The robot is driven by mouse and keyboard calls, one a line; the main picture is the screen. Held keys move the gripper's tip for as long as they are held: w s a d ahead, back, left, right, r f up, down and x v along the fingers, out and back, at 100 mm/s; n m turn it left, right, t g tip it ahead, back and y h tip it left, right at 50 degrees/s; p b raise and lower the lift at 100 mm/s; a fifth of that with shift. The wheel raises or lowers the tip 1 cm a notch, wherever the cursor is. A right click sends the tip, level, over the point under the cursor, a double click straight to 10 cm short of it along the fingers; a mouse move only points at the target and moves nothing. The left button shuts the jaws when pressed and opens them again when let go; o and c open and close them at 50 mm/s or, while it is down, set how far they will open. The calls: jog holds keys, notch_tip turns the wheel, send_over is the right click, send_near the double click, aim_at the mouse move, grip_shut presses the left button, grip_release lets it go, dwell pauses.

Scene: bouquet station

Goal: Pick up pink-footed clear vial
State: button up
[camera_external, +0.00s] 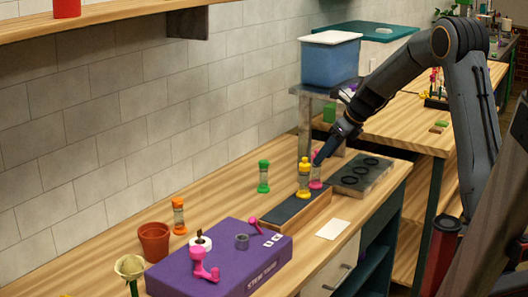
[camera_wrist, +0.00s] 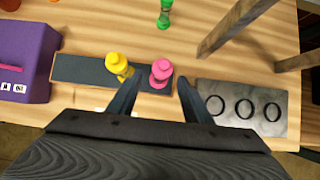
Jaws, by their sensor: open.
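The pink-footed clear vial (camera_wrist: 161,72) stands at the right end of a dark-topped wooden block, with its pink end facing the wrist camera. In the external view the vial (camera_external: 316,171) is partly covered by my gripper and the yellow vial. My gripper (camera_wrist: 158,88) is open, with one finger on each side of the pink vial in the wrist view. I cannot tell whether either finger touches it. In the external view my gripper (camera_external: 322,158) comes down at a slant from the upper right. A yellow-capped vial (camera_wrist: 118,65) stands just left of the pink one.
The dark-topped block (camera_external: 284,211) lies along the table. A grey plate with black rings (camera_external: 360,174) is to its right. A green vial (camera_external: 263,176), an orange vial (camera_external: 179,216) and a purple box (camera_external: 220,262) stand leftward. A blue bin (camera_external: 330,60) sits on a stand behind.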

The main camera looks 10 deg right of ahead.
aim_at(316, 173)
jog(key=shift+p+x, duration=0.65)
jog(key=shift+x, duration=2.3)
jog(key=shift+w+r, duration=0.1)
jog(key=shift+w, duration=0.05)
grip_shut()
